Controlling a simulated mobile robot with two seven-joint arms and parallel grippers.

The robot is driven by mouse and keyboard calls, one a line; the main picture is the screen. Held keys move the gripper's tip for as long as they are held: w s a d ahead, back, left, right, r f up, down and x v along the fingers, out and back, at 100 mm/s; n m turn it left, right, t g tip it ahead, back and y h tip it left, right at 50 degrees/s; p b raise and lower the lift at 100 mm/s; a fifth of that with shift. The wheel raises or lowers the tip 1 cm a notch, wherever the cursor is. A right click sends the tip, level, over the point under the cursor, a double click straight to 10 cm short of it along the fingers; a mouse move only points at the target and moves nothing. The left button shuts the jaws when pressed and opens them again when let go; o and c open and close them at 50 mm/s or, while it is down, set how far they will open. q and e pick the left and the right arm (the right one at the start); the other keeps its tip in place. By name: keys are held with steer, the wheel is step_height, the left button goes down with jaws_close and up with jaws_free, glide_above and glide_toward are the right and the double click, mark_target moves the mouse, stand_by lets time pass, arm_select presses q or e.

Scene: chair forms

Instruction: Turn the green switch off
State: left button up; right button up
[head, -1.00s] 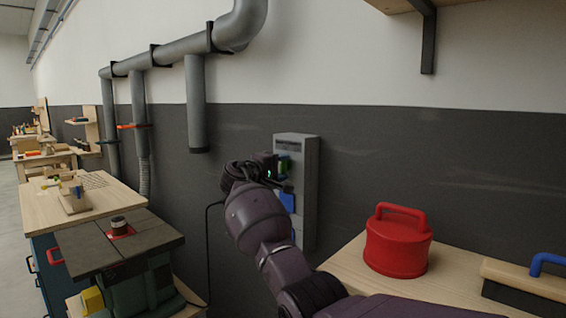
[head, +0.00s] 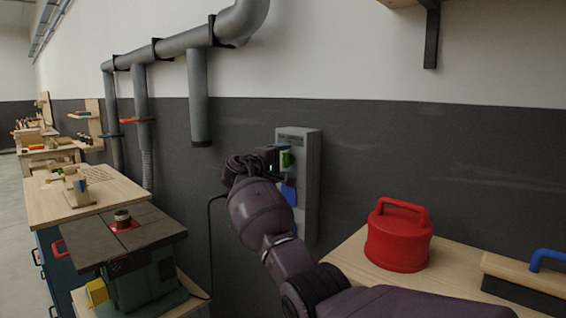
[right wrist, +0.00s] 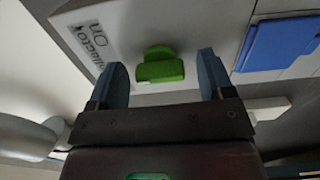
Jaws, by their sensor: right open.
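The green switch (head: 286,159) is on a grey wall box (head: 311,190), just beyond my right gripper (head: 279,160). In the right wrist view the green switch (right wrist: 160,66) sits between the two blue-grey fingertips of my right gripper (right wrist: 163,82), with a gap on each side. The fingers are apart and do not hold it. Printed lettering ending in "On" shows beside the switch. My right arm hides part of the box in the head view. My left gripper is not in view.
A blue cover (head: 289,193) sits below the switch on the box. A red lidded container (head: 398,238) and a blue-handled brush (head: 530,275) lie on a wooden bench at right. A machine table (head: 110,240) stands at left. Grey pipes (head: 197,95) run along the wall.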

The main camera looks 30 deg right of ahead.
steer(key=v, duration=1)
steer(key=shift+a, duration=0.35)
steer(key=shift+s, duration=0.1)
steer(key=w+a+r+n+t+y, duration=0.1)
steer(key=w+a+r+t+y, duration=0.25)
steer(key=a+t+y, duration=0.4)
steer(key=s+f+t+y, duration=0.3)
steer(key=f+y, duration=0.1)
steer(key=f, duration=0.5)
steer(key=s+f+t+y, duration=0.2)
steer(key=s+f+y, duration=0.2)
steer(key=f, duration=0.6)
steer(key=s+d+f+m+g, duration=0.2)
steer(key=s+f+g, duration=0.1)
steer(key=s+f, duration=1.4)
steer(key=s+d+f+m+g+y, duration=0.1)
steer(key=s+d+f+m+g, duration=0.1)
steer(key=s+f, duration=1.5)
steer(key=s+d+g, duration=0.1)
steer(key=s+g, duration=0.1)
steer(key=s, duration=0.6)
steer(key=shift+s+d+f, duration=0.3)
steer(key=shift+s+f, duration=0.1)
